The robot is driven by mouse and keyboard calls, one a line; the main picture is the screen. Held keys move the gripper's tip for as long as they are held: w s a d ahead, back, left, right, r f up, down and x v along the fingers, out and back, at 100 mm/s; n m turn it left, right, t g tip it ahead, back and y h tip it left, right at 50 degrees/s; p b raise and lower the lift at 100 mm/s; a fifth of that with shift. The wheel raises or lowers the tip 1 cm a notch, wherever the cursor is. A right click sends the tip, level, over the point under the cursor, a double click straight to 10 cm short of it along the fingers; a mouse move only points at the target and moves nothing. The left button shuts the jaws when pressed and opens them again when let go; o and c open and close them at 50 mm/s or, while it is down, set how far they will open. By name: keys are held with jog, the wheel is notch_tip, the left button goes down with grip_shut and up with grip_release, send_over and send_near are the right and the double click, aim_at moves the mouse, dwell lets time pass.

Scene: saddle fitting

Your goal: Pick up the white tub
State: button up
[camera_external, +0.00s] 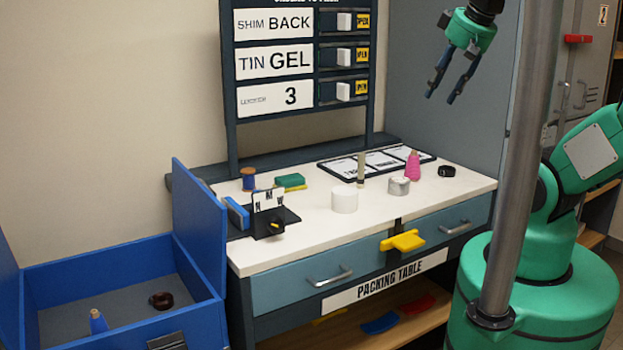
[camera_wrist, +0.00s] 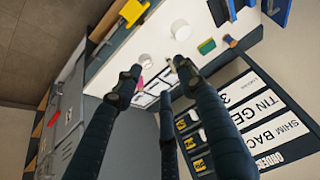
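The white tub (camera_external: 344,199) is a plain short cylinder standing upright on the white packing table top (camera_external: 320,230), near its middle. It also shows in the wrist view (camera_wrist: 181,29), at the top, beyond the fingertips. My gripper (camera_external: 441,98) hangs high at the upper right of the external view, well above the table and apart from the tub. Its dark fingers are spread and empty. In the wrist view the gripper (camera_wrist: 158,68) also shows with its fingers apart and nothing between them.
A grey tin (camera_external: 398,187), a pink cone (camera_external: 412,166) and an upright tan stick (camera_external: 361,170) stand right of the tub. A green block (camera_external: 290,181) and a spool (camera_external: 248,179) lie to its left. A sign board (camera_external: 230,130) rises behind; a blue bin (camera_external: 130,335) stands left.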

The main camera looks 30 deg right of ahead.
jog(key=o, duration=1.1)
jog(key=w+a+f+m+g+p, duration=0.15)
jog(key=w+f, duration=0.25)
jog(key=w, duration=0.5)
jog(key=w+a+f+m+g+p, duration=0.1)
jog(key=w+a+f+g+p, duration=0.15)
jog(key=w, duration=0.65)
jog(key=w+a+f+p, duration=0.1)
jog(key=w+f, duration=0.3)
jog(key=f, duration=0.4)
jog(key=w+a+f+m+g+p, duration=0.1)
jog(key=w+f, duration=0.3)
jog(key=f, duration=0.5)
jog(key=shift+w+a+g, duration=0.3)
jog(key=shift+a, duration=0.2)
